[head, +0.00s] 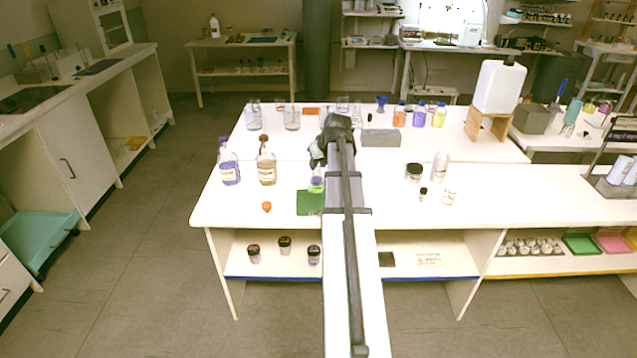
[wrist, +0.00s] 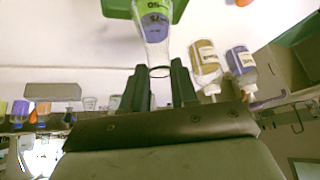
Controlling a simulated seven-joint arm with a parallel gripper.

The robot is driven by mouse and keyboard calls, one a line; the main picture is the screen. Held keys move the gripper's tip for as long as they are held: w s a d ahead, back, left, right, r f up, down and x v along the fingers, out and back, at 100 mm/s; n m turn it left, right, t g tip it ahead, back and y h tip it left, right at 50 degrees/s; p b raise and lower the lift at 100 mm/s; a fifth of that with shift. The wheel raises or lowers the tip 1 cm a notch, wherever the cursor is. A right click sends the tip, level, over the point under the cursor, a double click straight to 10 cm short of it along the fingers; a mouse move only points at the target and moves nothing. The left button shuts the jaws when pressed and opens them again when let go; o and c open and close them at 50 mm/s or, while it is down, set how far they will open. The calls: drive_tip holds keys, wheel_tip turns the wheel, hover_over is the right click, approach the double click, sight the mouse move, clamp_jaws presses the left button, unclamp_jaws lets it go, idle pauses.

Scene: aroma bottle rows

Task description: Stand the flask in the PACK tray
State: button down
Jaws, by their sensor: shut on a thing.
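The flask (head: 317,183) is clear glass with green and purple on its body. In the wrist view the flask (wrist: 153,24) hangs into the top edge, its neck between my fingers. My gripper (wrist: 157,72) is shut on the neck; in the head view my arm hides most of the gripper. A flat green tray (head: 309,204) lies on the near table, just below and in front of the flask. A green strip of it shows in the wrist view (wrist: 115,8). I see no readable PACK label. I cannot tell whether the flask's base touches the tray.
A small orange object (head: 266,207) lies left of the tray. A dark jar (head: 413,172) and a pale bottle (head: 440,165) stand to the right. A grey block (head: 380,138) is behind.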

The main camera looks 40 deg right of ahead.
sight(319, 178)
drive_tip(key=shift+f, duration=3.2)
drive_tip(key=c, duration=0.9)
unclamp_jaws()
drive_tip(key=shift+f, duration=0.1)
drive_tip(key=shift+o, duration=0.2)
drive_tip(key=v, duration=1.2)
drive_tip(key=shift+a, duration=0.1)
